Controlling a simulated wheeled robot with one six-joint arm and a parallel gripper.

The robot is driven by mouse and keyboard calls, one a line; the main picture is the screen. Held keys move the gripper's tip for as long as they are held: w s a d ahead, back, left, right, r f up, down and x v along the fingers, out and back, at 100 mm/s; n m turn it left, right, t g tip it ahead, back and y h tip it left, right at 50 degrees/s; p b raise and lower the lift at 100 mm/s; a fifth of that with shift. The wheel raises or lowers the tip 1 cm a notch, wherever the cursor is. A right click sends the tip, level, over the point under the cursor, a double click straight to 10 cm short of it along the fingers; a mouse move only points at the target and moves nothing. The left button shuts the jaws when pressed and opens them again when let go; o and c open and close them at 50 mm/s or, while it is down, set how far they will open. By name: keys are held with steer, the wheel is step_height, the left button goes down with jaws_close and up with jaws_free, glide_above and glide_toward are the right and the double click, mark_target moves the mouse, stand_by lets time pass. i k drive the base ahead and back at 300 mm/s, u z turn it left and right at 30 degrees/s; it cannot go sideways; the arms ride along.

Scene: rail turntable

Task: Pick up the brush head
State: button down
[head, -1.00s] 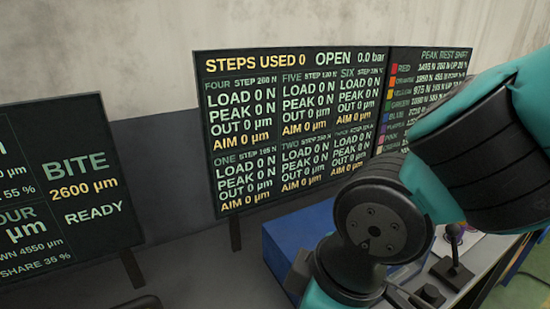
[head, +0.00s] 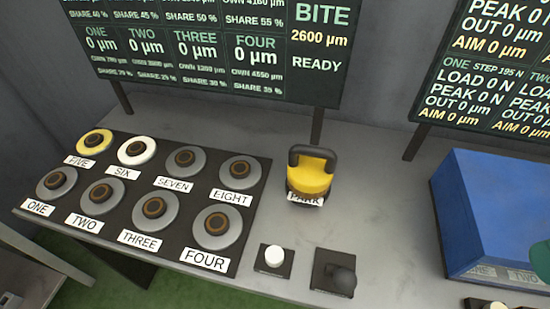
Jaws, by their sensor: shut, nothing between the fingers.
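A yellow round piece with a black arched handle (head: 311,180) stands upright on the grey bench, behind a label reading PARK. It may be the brush head; I cannot tell for sure, and its underside is hidden. Nothing is touching its handle. My gripper is out of view. Only a small teal bit of what looks like my arm shows at the right edge.
A dark plate (head: 128,209) on the left holds several labelled round discs, FIVE yellow and SIX white. A white button (head: 274,256) and a black knob (head: 341,281) sit near the front edge. A blue box (head: 497,210) stands right. Display boards (head: 225,50) stand behind.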

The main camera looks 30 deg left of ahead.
mark_target(311, 170)
steer(key=u, duration=1.05)
